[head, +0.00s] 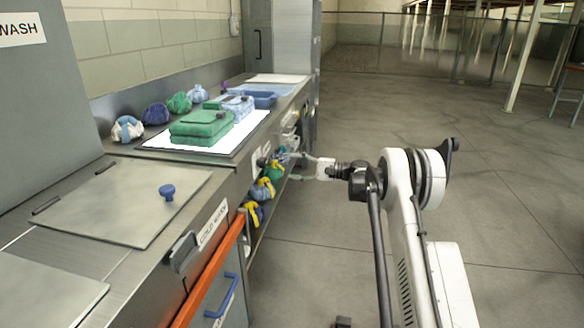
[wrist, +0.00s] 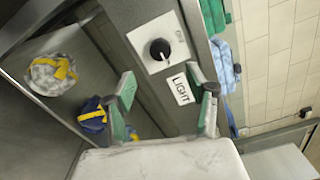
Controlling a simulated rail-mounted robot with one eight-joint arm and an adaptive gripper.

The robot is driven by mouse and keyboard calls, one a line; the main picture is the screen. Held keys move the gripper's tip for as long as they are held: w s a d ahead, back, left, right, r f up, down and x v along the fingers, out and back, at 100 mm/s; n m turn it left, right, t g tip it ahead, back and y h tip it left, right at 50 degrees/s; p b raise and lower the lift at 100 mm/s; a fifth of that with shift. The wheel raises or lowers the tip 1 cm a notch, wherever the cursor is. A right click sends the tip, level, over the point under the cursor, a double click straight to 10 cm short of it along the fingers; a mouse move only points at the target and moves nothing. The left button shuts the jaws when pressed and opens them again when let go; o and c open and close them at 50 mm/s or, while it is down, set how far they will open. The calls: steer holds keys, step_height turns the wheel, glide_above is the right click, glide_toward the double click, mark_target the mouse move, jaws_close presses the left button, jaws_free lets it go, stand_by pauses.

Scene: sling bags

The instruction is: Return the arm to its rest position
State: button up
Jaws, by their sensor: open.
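My gripper (head: 288,164) is stretched out to the left from my white arm, in front of the counter's front edge. Its two green-padded fingers are apart in the wrist view (wrist: 160,98), with nothing between them. Beyond them are the counter's front panel, a black knob (wrist: 160,49) and a "LIGHT" label (wrist: 181,89). On the lower shelf, a grey bag with a yellow strap (wrist: 52,73) and a dark blue bag with yellow (wrist: 93,115) lie to the left of the fingers. The head view shows bags there too, partly hidden by the gripper.
Folded green cloths (head: 201,127) lie on a white panel on the counter. Several bundled bags, such as a white-and-blue one (head: 127,129), line the back. A blue tray (head: 262,98) stands farther along. The floor (head: 335,220) right of the counter is largely clear.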

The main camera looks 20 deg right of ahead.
steer(key=s+a+r+n+g+h, duration=0.1)
steer(key=s+a+r+h, duration=0.3)
steer(key=s, duration=0.4)
steer(key=s+a+r+n+g+h, duration=0.1)
steer(key=s+a+r, duration=0.4)
steer(key=s+r, duration=0.2)
steer(key=s+a+r+n+g+h, duration=0.1)
steer(key=s+a+r+h, duration=0.3)
steer(key=s, duration=0.4)
steer(key=s+d+f+n+h, duration=0.1)
steer(key=s+f+n+h, duration=0.1)
steer(key=s, duration=0.9)
steer(key=s+d+f+n+t+h, duration=0.1)
steer(key=s+f+n+h, duration=0.15)
steer(key=s, duration=0.95)
steer(key=s+d+f+n+h, duration=0.1)
steer(key=s+f+n+h, duration=0.1)
steer(key=s, duration=0.9)
step_height(320, 180, up, 14)
steer(key=p, duration=1.4)
steer(key=shift+w+a, duration=0.15)
